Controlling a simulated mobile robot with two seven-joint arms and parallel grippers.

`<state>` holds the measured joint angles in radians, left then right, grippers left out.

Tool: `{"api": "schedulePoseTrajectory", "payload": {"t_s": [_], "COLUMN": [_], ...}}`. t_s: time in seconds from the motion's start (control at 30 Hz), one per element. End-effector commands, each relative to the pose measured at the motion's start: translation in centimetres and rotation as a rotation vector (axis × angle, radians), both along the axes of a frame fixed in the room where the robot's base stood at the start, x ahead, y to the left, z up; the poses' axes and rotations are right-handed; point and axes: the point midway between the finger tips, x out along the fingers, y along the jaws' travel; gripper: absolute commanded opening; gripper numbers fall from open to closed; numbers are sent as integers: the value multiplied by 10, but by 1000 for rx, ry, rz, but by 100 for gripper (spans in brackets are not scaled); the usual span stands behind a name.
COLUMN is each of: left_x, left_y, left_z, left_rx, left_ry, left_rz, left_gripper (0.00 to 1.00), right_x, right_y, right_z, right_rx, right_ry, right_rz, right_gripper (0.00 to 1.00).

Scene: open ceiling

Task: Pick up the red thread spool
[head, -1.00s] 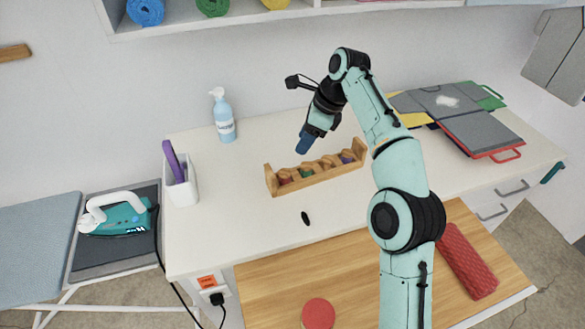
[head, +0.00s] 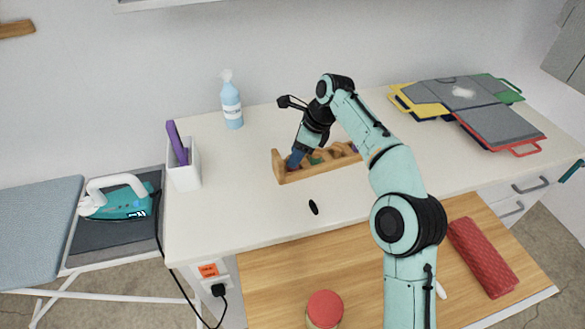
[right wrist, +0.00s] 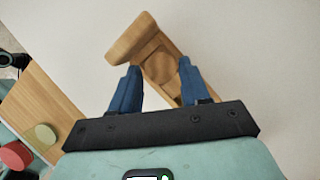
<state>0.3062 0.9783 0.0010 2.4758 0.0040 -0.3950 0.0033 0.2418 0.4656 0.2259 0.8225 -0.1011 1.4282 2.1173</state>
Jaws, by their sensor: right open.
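A wooden spool rack (head: 335,168) stands on the white table. A green spool (head: 315,158) and a purple spool (head: 353,147) show in it. No red thread shows in the rack, whose left end is partly covered by my right gripper (head: 294,161). This gripper is open, pointing down at the rack's left end. In the right wrist view, its two blue fingers (right wrist: 156,90) are spread on both sides of the rack (right wrist: 133,38), with a round wooden shape (right wrist: 160,66) just beyond their tips. I cannot tell whether this is a spool's end. My left gripper is not in view.
A spray bottle (head: 231,103) and a white holder (head: 184,172) stand left of the rack. A small black object (head: 313,207) lies in front. Folders (head: 490,122) lie at the right. A red-topped round object (head: 325,306) stands on the wooden surface (head: 270,275).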

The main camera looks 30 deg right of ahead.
Motion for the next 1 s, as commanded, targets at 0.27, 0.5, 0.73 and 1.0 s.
{"api": "schedulePoseTrajectory", "payload": {"t_s": [0.27, 0.5, 0.73, 1.0], "left_x": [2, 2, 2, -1], "left_y": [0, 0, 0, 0], "left_z": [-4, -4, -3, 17], "left_rx": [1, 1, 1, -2], "left_ry": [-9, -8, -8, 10], "left_rz": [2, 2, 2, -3], "left_gripper": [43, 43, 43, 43], "right_x": [4, 4, 4, 5], "right_y": [4, 4, 4, 4], "right_z": [-14, -13, -12, 34], "right_rx": [0, 0, 0, -1], "right_ry": [0, 0, -1, -7], "right_rz": [0, 0, 0, 0], "right_gripper": [46, 10, 10, 10]}}
